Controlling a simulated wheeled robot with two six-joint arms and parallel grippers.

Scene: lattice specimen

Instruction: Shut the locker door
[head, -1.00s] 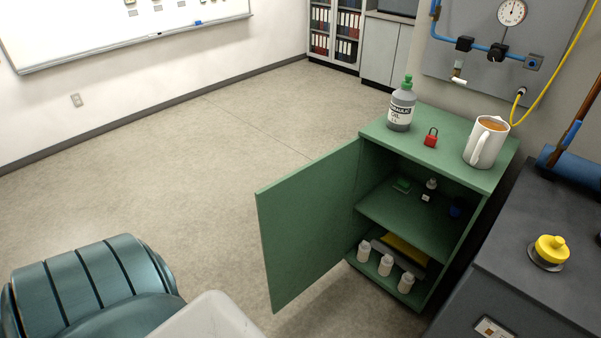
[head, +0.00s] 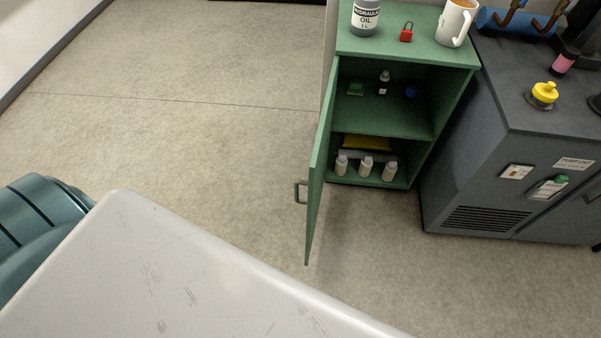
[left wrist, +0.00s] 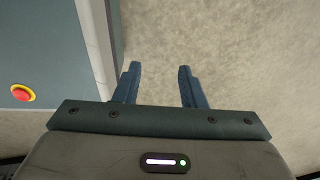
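The green locker (head: 458,90) stands at the upper middle of the head view. Its door (head: 319,165) is hinged on the left and stands wide open, swung out toward me, seen nearly edge-on. A dark handle (head: 299,192) sits on the door's outer face, on its left. Neither gripper shows in the head view. In the left wrist view my left gripper (left wrist: 159,82) is open and empty, its two blue fingers apart over bare floor. The locker and door do not show in that view.
The locker holds several white bottles (head: 366,165) below; an oil bottle (head: 366,15), red padlock (head: 407,32) and mug (head: 457,22) stand on top. A dark grey machine (head: 480,150) stands right. The floor (head: 190,130) left of the door is clear.

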